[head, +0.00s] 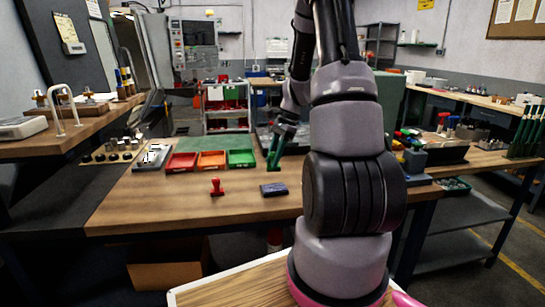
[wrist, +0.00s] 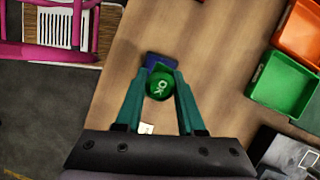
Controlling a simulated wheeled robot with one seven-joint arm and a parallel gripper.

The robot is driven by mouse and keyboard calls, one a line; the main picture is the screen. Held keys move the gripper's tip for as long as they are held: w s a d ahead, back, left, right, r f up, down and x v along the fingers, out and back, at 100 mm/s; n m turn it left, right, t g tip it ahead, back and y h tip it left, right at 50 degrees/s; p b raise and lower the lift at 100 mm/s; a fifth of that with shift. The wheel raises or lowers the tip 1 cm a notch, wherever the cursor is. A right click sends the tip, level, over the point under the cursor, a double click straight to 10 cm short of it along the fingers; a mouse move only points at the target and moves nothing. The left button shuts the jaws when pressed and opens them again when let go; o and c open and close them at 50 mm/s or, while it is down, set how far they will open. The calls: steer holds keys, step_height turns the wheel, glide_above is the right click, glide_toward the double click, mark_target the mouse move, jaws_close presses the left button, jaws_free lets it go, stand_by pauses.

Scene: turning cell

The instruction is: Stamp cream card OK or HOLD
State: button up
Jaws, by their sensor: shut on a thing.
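My gripper (wrist: 159,74) is shut on a green stamp (wrist: 159,86) whose round top reads OK. In the head view my gripper (head: 274,158) hangs over the wooden bench, behind the dark blue ink pad (head: 273,190). The pad (wrist: 158,60) shows just beyond my fingertips in the wrist view, partly covered by fingers and stamp. A red stamp (head: 217,186) stands upright on the bench, left of the pad. A small pale piece (wrist: 146,129) shows between my fingers; I cannot tell if it is the cream card. No full card is visible.
Red (head: 182,162), orange (head: 212,160) and green (head: 241,158) trays stand in a row on the bench, left of my gripper. A dark tray (head: 440,152) and small tools lie at the right. The bench front around the red stamp is clear.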

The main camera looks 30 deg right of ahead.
steer(key=shift+d+f, duration=0.1)
steer(key=shift+f, duration=2.85)
steer(key=shift+s+f, duration=0.1)
steer(key=shift+f, duration=0.45)
steer(key=shift+r, duration=3.55)
steer(key=shift+d, duration=0.1)
